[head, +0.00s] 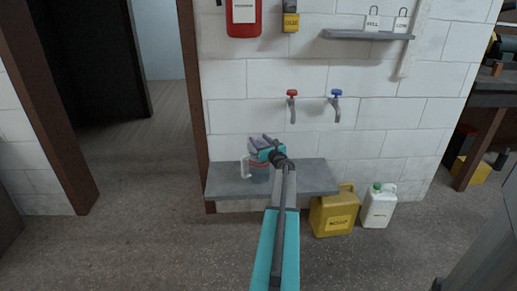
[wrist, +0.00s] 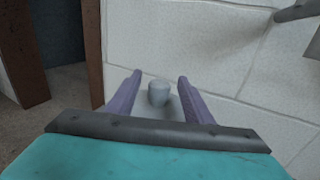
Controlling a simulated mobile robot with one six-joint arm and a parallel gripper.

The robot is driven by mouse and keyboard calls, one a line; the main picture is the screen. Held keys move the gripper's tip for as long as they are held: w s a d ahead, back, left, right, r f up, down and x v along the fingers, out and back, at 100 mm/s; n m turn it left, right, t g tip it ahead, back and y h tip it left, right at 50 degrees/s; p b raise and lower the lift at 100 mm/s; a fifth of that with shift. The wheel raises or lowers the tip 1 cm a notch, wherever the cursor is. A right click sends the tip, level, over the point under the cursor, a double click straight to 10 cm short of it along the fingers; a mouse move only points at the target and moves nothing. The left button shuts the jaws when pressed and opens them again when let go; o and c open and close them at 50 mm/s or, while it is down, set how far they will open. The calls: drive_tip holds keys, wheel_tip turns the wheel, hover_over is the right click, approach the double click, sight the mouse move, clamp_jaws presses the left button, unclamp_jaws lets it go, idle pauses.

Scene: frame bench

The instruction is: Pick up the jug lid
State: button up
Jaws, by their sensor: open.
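A jug (head: 260,176) with a pale handle and red markings stands on a low grey ledge (head: 310,184) below the taps. My gripper (head: 258,140) is over the jug and hides its top in the head view. In the wrist view my two purple fingers (wrist: 157,76) are apart, with a small pale grey round piece (wrist: 158,93) between them. It looks like the knob of the jug lid, with a grey surface below it. A gap shows between it and each finger. I cannot tell how deep the fingers reach around it.
A red tap (head: 292,105) and a blue tap (head: 336,104) stick out from the white block wall above the ledge. A yellow can (head: 333,213) and a white can (head: 379,207) stand on the floor at right. A doorway is at left.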

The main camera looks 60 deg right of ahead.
sight(260, 139)
drive_tip(key=shift+c, duration=0.5)
drive_tip(key=c, duration=1)
drive_tip(key=shift+c, duration=0.2)
drive_tip(key=shift+r, duration=0.1)
drive_tip(key=shift+r, duration=0.55)
drive_tip(key=shift+s+a+r+p, duration=0.1)
drive_tip(key=shift+s+r+p, duration=0.15)
drive_tip(key=shift+r, duration=0.35)
drive_tip(key=shift+s+a+r+p, duration=0.1)
drive_tip(key=shift+r+p, duration=0.1)
drive_tip(key=shift+r, duration=0.4)
drive_tip(key=r+p+v, duration=0.1)
drive_tip(key=v, duration=1.4)
drive_tip(key=shift+a, duration=0.3)
drive_tip(key=shift+w+r, duration=0.1)
drive_tip(key=shift+r, duration=0.05)
